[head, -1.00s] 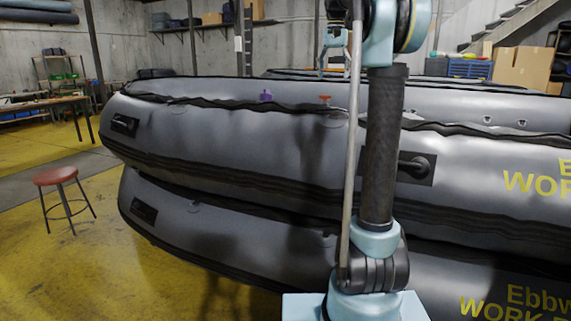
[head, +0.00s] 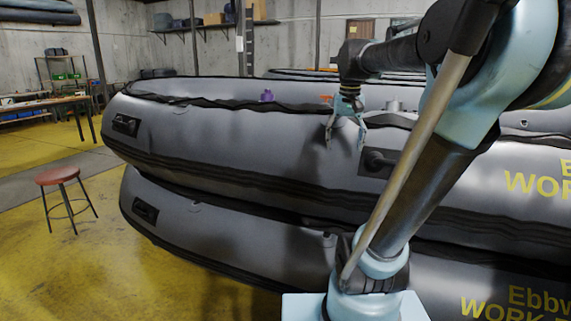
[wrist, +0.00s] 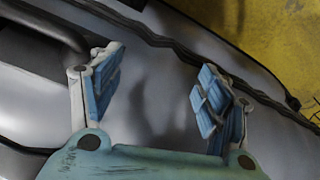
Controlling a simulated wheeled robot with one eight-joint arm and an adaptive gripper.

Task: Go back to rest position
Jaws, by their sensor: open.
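My gripper (head: 346,136) hangs in front of the upper grey boat's side in the head view, fingers pointing down. It is open and empty. In the wrist view, its two blue-padded fingers (wrist: 155,95) stand wide apart with only grey boat tube and yellow floor beyond them. My arm is bent over to the right and partly hides the boats. The upper inflatable boat (head: 220,138) rests on a lower grey boat (head: 240,235). A black handle on the boat side is close to the gripper.
A purple object (head: 267,96) and an orange object (head: 326,99) show at the upper boat's top edge. A red stool (head: 57,176) stands at left on the yellow floor. A wooden table (head: 45,103) is farther back. The floor between stool and boats is clear.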

